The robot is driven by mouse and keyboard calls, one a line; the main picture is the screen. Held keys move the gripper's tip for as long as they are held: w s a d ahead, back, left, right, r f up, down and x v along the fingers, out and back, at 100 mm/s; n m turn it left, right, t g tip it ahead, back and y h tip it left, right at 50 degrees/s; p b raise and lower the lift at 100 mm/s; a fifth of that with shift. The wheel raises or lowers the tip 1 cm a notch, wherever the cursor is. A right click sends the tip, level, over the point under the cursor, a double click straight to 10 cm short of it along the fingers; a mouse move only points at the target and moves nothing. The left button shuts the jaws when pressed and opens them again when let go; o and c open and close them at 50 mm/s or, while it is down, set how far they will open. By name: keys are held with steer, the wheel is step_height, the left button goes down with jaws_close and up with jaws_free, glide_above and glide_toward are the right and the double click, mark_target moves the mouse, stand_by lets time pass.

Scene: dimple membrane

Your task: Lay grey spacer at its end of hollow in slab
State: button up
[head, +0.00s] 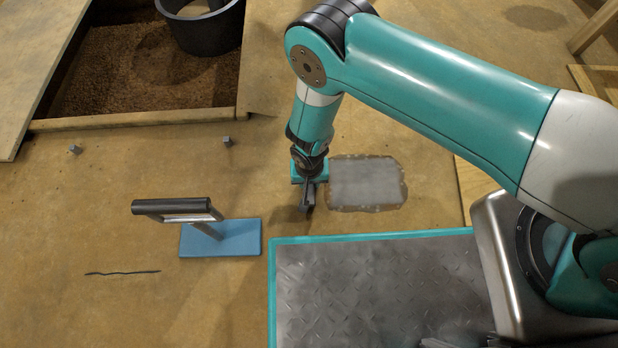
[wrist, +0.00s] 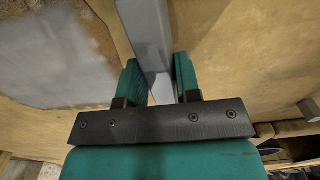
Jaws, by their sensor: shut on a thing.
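My gripper (head: 308,182) points down just left of the hollow (head: 368,183), a pale grey patch with a rough, chipped edge in the brown slab (head: 240,310). In the wrist view my gripper (wrist: 157,72) is shut on the grey spacer (wrist: 147,30), a long smooth grey bar between the two teal fingers. The spacer (head: 307,197) shows small and dark in the head view, by the hollow's left end. The hollow (wrist: 50,50) fills the upper left of the wrist view. I cannot tell whether the spacer touches the slab.
A blue float with a dark handle (head: 235,238) stands left of my gripper. Two small grey blocks (head: 227,141) (head: 75,149) are farther left. A black bucket (head: 205,30) stands in a brown-filled pit at the back. A dark crack (head: 122,272) marks the slab at front left.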

steer(key=shift+f, duration=0.35)
steer(key=o, duration=1)
steer(key=shift+r, duration=0.1)
step_height(320, 180, up, 17)
steer(key=p, duration=0.8)
steer(key=shift+p, duration=0.3)
steer(key=shift+r, duration=0.15)
